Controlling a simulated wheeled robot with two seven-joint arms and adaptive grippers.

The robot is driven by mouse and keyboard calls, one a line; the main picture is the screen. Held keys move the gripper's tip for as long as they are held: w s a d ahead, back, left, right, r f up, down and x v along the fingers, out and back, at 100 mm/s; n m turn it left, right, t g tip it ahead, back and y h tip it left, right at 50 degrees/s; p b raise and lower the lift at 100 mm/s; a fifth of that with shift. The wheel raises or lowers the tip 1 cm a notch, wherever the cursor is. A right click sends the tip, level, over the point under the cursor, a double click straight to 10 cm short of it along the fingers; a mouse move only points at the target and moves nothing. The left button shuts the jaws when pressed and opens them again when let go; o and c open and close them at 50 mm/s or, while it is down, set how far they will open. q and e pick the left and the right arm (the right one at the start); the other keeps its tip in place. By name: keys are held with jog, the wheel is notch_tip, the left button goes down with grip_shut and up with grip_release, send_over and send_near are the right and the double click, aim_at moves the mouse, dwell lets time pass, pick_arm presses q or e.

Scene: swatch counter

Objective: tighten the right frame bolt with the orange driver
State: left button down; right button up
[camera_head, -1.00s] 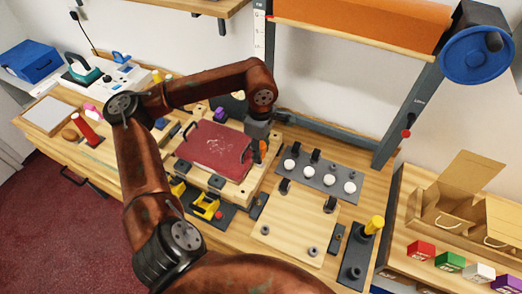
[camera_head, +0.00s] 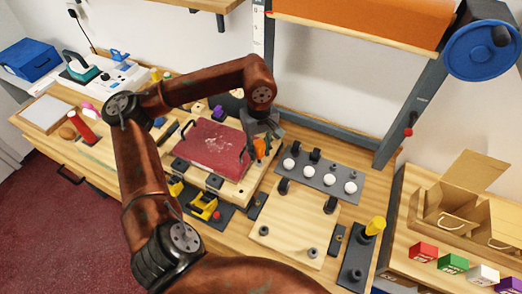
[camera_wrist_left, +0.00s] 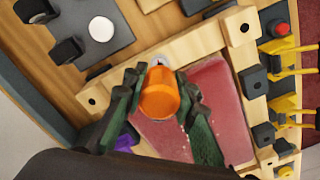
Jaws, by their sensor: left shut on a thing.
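The orange driver (camera_head: 259,148) stands at the right end of a light wooden frame (camera_head: 236,190) that carries a dark red panel (camera_head: 212,150). My left gripper (camera_head: 261,136) is shut on the driver from above. In the left wrist view the orange handle (camera_wrist_left: 160,93) sits between the two dark green fingers (camera_wrist_left: 155,110). A bit of grey metal (camera_wrist_left: 158,62) shows at the handle's far end, over the frame's wooden bar. The driver hides most of the bolt, so I cannot tell how well the tip is seated. My right gripper is not in view.
A grey plate with several white discs (camera_head: 308,172) lies right of the frame. A pale wooden board (camera_head: 292,228) with dark clamps lies in front of it. A yellow-handled tool (camera_head: 375,226) stands at the right. Yellow clamps (camera_head: 203,206) sit along the front.

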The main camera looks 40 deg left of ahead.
pick_arm(q)
jog(key=m+b, duration=0.1)
jog(key=m, duration=0.3)
jog(key=shift+f, duration=0.1)
jog(key=shift+m, duration=1.3)
jog(key=c, duration=1.8)
grip_release()
